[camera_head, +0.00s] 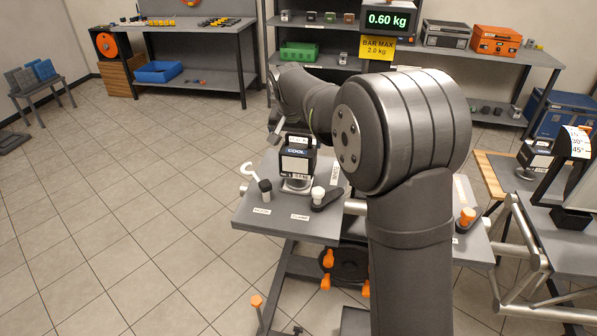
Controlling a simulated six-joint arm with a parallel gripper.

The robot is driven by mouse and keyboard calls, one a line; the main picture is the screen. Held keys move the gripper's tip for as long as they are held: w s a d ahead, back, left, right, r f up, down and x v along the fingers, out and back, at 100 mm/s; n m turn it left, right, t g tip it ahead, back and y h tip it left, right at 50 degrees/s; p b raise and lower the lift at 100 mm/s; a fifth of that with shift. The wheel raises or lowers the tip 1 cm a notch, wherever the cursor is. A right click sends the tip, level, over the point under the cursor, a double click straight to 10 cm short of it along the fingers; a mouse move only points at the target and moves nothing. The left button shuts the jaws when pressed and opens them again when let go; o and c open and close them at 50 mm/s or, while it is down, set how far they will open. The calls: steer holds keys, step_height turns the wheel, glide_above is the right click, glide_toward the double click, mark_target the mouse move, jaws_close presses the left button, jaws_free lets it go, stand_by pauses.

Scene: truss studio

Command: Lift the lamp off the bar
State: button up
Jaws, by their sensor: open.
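A black box-shaped lamp (297,158) marked COOL, with a white panel, stands on a round silver base on the grey table. My gripper (276,128) shows only in part, just above and left of this lamp; its jaws look open and I see nothing held. A silver bar (354,206) shows in short stretches at the table's right side; my arm hides most of it. Whether a lamp hangs on the hidden stretch cannot be told. A similar black unit (537,152) stands on a bench at the right.
A white hook (250,170) on a black holder and a black lever with a white knob (318,194) stand near the table front. An orange knob (467,216) is right of my arm. A display (388,20) reads 0.60 kg; a yellow sign (377,48) reads BAR MAX 2.0 kg.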

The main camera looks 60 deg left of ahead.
mark_target(299, 146)
steer(key=x, duration=0.5)
steer(key=shift+w+r, duration=0.1)
steer(key=shift+w, duration=0.05)
steer(key=shift+r, duration=0.1)
steer(key=c, duration=1.6)
